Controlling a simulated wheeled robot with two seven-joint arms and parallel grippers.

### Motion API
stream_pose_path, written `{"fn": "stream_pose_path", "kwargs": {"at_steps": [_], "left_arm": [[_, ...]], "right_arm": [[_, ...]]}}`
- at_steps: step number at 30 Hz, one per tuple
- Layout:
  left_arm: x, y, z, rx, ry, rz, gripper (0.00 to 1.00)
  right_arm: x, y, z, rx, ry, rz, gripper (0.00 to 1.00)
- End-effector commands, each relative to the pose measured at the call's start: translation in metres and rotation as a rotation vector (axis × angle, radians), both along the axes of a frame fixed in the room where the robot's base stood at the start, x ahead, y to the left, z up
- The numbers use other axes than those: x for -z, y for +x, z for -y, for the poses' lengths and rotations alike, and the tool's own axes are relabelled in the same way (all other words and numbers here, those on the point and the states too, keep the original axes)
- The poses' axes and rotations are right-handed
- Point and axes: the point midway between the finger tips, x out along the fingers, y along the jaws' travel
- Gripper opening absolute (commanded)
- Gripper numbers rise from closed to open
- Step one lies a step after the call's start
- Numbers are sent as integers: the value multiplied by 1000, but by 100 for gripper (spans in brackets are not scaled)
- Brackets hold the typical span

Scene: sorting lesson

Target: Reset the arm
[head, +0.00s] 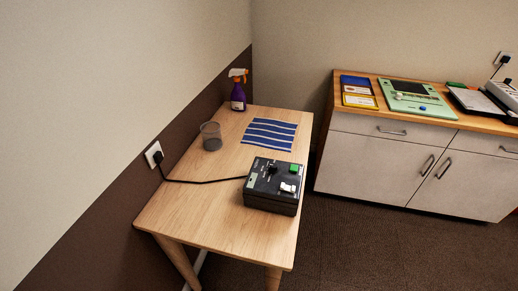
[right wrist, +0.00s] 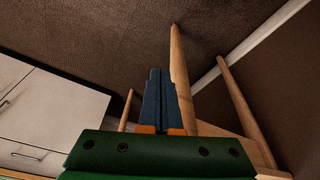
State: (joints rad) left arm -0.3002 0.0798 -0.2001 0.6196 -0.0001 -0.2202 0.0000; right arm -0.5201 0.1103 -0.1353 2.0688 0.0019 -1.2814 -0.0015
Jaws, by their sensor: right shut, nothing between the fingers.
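My right gripper (right wrist: 160,78) shows in the right wrist view, with a green body at the bottom and two dark blue fingers reaching up the middle. The fingers lie together with nothing between them. Neither gripper nor arm shows in the head view, so my left gripper is out of sight.
A wooden table (head: 180,200) carries a black control box (head: 262,203) with a cable to a wall socket, a grey cup (head: 211,142), blue strips (head: 269,132) and a spray bottle (head: 238,98). A cabinet (head: 370,158) stands right. Table legs (right wrist: 181,75) appear beyond my right fingers.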

Motion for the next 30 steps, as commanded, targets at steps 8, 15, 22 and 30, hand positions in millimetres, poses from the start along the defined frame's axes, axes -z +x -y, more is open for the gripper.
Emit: {"fn": "stream_pose_path", "kwargs": {"at_steps": [8,15,22,30], "left_arm": [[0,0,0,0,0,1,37],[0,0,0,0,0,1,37],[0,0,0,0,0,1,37],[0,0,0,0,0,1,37]], "right_arm": [[123,-48,5,-16,-9,-90,0],[186,-130,20,-34,-20,-158,0],[191,-147,23,-38,-22,-166,0],[191,-147,23,-38,-22,-166,0]]}}
